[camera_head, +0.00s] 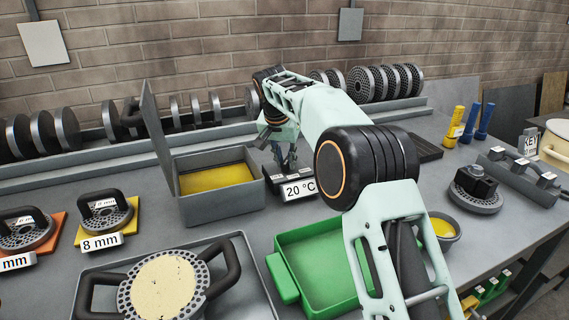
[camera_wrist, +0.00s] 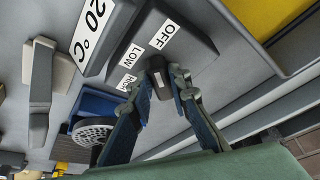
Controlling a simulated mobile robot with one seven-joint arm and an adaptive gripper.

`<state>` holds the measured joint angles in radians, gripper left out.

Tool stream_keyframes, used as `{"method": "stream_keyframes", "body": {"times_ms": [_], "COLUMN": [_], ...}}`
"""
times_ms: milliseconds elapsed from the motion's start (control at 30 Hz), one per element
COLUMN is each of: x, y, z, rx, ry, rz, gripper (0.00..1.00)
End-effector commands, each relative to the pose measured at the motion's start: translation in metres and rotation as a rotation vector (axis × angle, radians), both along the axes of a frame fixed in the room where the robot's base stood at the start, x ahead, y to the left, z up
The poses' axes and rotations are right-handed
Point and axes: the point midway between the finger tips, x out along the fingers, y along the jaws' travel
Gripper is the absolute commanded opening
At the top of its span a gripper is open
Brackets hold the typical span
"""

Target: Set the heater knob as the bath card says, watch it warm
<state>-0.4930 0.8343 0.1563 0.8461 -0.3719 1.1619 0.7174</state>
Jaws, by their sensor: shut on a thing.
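The heater box (camera_head: 275,184) stands on the bench beside an open-lidded grey bath (camera_head: 222,206) holding yellow liquid. Its display (camera_head: 299,190) reads 20 °C; the display also shows in the wrist view (camera_wrist: 95,27). My gripper (camera_head: 286,164) reaches down to the heater box. In the wrist view my gripper (camera_wrist: 163,84) is shut on the small dark heater knob (camera_wrist: 158,68), one finger on each side. Labels OFF (camera_wrist: 162,33), LOW (camera_wrist: 130,55) and a third, small and blurred (camera_wrist: 126,82), sit around it. I cannot tell where the knob points. No readable bath card shows.
A green tray (camera_head: 277,277) and a grey tray (camera_head: 238,242) with a handled die (camera_head: 203,286) stand in front. Dies on orange and yellow plates (camera_head: 130,206) are at left. Two blank-looking cards (camera_head: 45,43) hang on the brick wall.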

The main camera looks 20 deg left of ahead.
Motion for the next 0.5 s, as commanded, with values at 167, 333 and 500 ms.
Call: {"method": "stream_keyframes", "body": {"times_ms": [167,333,500], "x": [0.0007,0.0017,0.0028], "y": [-0.0043,-0.0076,-0.0101], "z": [0.0022,0.0035,0.0047], "rx": [0.002,0.002,0.003], "ry": [-0.001,-0.001,-0.001], "rz": [0.164,0.324,0.485], "gripper": [0.00,0.00,0.00]}}
